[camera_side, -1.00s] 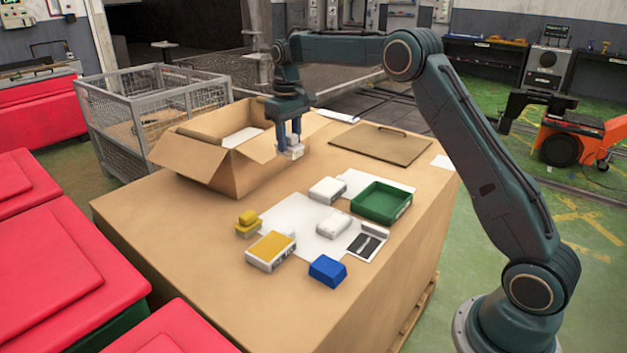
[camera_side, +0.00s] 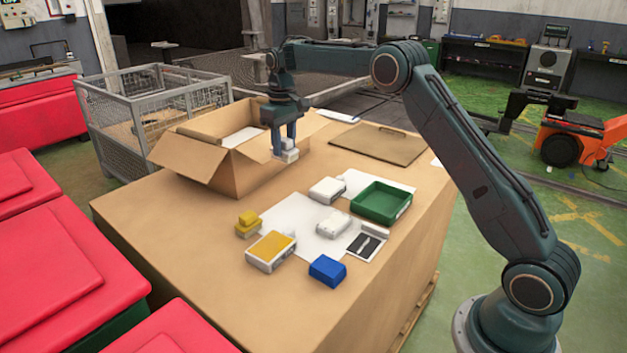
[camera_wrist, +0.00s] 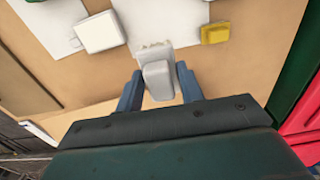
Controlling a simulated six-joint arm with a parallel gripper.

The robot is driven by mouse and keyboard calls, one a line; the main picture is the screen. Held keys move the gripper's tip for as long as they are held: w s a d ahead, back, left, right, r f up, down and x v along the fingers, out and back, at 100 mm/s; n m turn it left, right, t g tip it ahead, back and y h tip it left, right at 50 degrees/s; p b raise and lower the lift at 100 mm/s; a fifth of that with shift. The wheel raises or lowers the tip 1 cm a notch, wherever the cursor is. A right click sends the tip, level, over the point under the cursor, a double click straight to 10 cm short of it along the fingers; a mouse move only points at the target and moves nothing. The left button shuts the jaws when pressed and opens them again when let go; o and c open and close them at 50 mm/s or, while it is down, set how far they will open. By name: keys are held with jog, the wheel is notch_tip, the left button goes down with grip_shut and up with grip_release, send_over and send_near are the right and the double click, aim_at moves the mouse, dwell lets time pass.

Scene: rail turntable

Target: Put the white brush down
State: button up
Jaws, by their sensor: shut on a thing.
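The white brush (camera_side: 289,155) is between the fingers of my gripper (camera_side: 284,150), beside the open cardboard box on the table. In the wrist view the brush (camera_wrist: 157,72) shows as a pale block with a ragged far edge, and the two blue fingers of my gripper (camera_wrist: 160,88) are shut on it from both sides. The side view does not clearly show whether the brush touches the table or is a little above it.
The open cardboard box (camera_side: 195,163) stands left of my gripper. A green tray (camera_side: 397,211), white blocks (camera_side: 333,224), a yellow-topped box (camera_side: 262,260), a blue block (camera_side: 327,271) and a small yellow item (camera_side: 248,230) lie nearer the front. A brown board (camera_side: 383,148) lies right.

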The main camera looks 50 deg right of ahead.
aim_at(285, 157)
notch_tip(285, 157, down, 16)
jog(key=shift+f, duration=0.2)
dwell(0.7)
jog(key=shift+f, duration=0.1)
jog(key=o, duration=0.9)
jog(key=shift+o, duration=0.2)
notch_tip(285, 157, up, 11)
jog(key=shift+r, duration=0.65)
